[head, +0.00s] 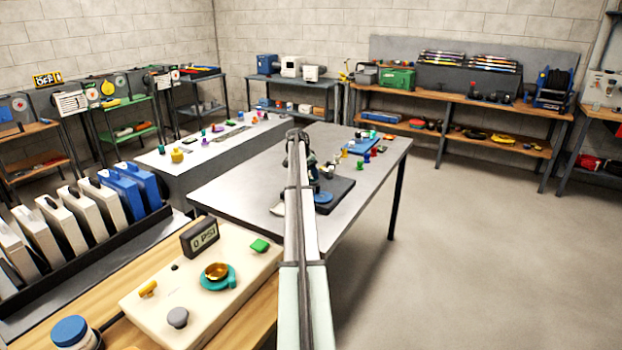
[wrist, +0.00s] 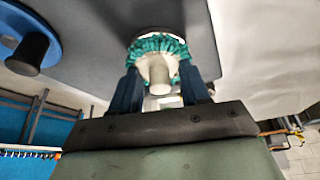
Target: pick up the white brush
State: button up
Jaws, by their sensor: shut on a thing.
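The white brush (wrist: 157,66) shows in the wrist view, with a pale handle and a ring of teal bristles. My gripper (wrist: 160,82) has its two dark blue fingers on either side of the handle and is shut on it. The bristles are beside a dark grey surface (wrist: 95,45); I cannot tell whether they touch it. In the head view my arm reaches over the grey table (head: 235,186) and hides most of the gripper. I cannot make out the brush clearly there.
A blue disc with a dark handle (wrist: 30,38) is near the held brush; it also shows in the head view (head: 323,197). A dark block (head: 341,190) lies on the table. Several small coloured items stand at its far right, including a blue one (head: 366,157). The table's left part is clear.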

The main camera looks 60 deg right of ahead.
jog(key=c, duration=0.5)
jog(key=shift+o, duration=0.2)
jog(key=shift+r, duration=0.15)
